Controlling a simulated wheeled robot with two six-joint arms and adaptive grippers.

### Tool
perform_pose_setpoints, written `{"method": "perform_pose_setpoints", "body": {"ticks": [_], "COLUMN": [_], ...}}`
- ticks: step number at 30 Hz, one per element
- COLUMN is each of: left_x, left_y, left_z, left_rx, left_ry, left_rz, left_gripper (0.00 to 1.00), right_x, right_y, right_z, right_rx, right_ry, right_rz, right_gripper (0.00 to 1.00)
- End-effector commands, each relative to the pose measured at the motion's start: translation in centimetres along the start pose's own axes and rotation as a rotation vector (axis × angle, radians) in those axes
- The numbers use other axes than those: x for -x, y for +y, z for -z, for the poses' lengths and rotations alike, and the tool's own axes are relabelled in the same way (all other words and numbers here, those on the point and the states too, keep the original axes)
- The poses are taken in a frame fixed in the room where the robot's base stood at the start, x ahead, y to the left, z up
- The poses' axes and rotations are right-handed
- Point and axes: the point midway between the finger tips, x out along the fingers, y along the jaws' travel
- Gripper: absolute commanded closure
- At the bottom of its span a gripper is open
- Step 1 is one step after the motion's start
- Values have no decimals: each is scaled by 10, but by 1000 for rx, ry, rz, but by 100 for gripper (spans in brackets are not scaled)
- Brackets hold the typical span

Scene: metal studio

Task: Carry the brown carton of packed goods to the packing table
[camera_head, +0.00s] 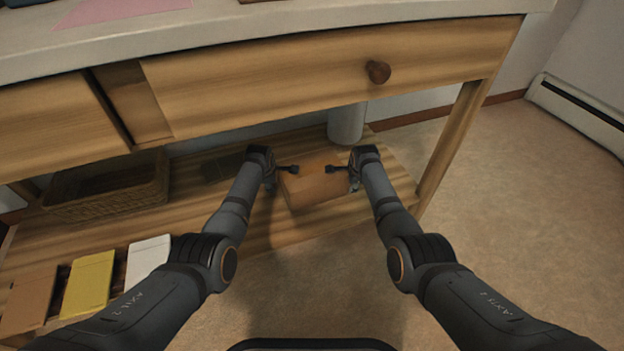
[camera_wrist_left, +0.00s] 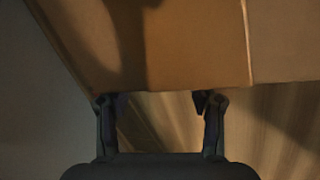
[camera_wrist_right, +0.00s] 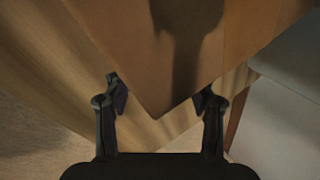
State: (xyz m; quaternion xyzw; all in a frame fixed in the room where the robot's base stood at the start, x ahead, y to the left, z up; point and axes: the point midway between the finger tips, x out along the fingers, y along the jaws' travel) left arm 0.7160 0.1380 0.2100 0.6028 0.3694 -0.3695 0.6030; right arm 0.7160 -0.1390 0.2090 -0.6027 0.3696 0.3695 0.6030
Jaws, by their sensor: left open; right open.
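The brown carton (camera_head: 314,188) sits on the low wooden shelf under the table, near the shelf's front edge. My left gripper (camera_head: 290,169) is open at the carton's left side. My right gripper (camera_head: 336,169) is open at its right side. In the left wrist view the carton (camera_wrist_left: 190,45) fills the upper part, in front of the open fingers (camera_wrist_left: 160,103). In the right wrist view a corner of the carton (camera_wrist_right: 150,65) points down between the open fingers (camera_wrist_right: 161,95). I cannot tell whether either gripper touches the carton.
The table (camera_head: 300,25) with wooden drawers (camera_head: 300,85) overhangs the shelf (camera_head: 200,205). A wicker basket (camera_head: 105,192) is at the shelf's left. Yellow (camera_head: 88,282), white (camera_head: 148,256) and tan (camera_head: 28,298) items lie in front. A grey cylinder (camera_head: 345,124) stands behind the carton.

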Motion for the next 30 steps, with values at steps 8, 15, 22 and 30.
{"method": "perform_pose_setpoints", "body": {"ticks": [8,15,22,30], "left_x": [0,0,10,41], "left_y": [0,-1,4,19], "left_z": [-3,-11,-13,-14], "left_rx": [0,0,-1,-1], "left_ry": [-1,-5,-10,-11], "left_rz": [1,3,3,6], "left_gripper": [43,43,43,43], "right_x": [0,0,11,43], "right_y": [0,0,-6,-24], "right_z": [-3,-11,-14,-14], "right_rx": [0,-2,-3,-5], "right_ry": [-1,-6,-11,-12], "right_rz": [0,0,3,6], "right_gripper": [43,43,43,43]}}
